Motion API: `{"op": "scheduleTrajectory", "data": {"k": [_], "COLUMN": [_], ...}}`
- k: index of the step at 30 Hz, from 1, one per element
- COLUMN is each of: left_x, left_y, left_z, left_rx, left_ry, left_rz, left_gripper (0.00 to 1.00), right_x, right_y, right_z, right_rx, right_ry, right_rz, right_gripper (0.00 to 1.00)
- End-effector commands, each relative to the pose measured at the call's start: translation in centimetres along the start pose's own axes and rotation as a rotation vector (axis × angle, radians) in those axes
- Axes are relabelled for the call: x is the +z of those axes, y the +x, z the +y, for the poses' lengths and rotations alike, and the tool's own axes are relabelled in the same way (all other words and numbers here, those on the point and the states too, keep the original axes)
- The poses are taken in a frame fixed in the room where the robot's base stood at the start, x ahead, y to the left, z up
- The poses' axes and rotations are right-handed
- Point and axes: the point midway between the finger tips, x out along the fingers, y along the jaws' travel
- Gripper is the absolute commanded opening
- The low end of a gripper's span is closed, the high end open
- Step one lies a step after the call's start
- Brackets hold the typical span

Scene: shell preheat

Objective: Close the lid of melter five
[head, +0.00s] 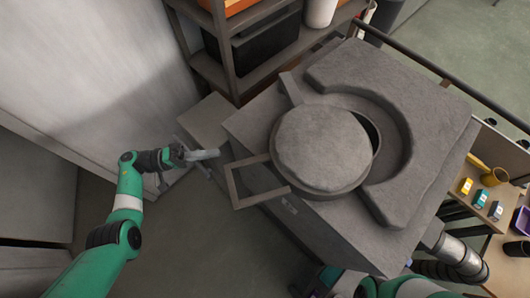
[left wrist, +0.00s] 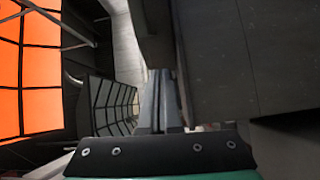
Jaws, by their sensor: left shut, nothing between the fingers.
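The melter (head: 270,125) is a large grey box with a rough top. Its round grey lid (head: 322,148) lies over most of a round opening, with a dark crescent gap showing at the right side. I cannot tell how far the lid is tilted. A square frame handle (head: 236,190) sticks out on the near left side of the lid. My left gripper (head: 214,154) is shut and empty, left of the handle and apart from it. Its fingers also show in the left wrist view (left wrist: 160,105). The lid is not clear there. My right gripper is not in view.
A curved raised slab (head: 435,110) partly surrounds the opening. A shelf rack (head: 225,60) stands behind the melter, and a pale wall panel (head: 90,70) is at left. Floor is free at the lower left.

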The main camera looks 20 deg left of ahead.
Motion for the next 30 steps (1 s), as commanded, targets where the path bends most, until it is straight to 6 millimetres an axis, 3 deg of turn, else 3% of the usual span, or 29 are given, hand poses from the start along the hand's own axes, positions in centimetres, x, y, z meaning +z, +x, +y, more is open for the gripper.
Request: {"op": "scheduleTrajectory", "data": {"k": [4,11,24,30], "left_x": [1.2,1.4,1.8,1.8], "left_y": [-1.1,0.5,9.7,12.4], "left_z": [-1.0,-0.9,-1.2,-1.4], "left_rx": [-0.034,-0.031,-0.031,-0.031], "left_ry": [-0.096,-0.093,-0.09,-0.09], "left_rz": [-0.047,-0.049,-0.051,-0.046], "left_gripper": [0.0,0.0,0.0,0.0], "right_x": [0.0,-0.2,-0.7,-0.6], "right_y": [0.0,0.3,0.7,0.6], "right_z": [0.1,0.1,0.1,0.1], "right_rx": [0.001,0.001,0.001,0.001], "right_ry": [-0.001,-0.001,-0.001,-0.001], "right_rz": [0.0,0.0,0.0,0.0], "right_gripper": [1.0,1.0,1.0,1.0]}}
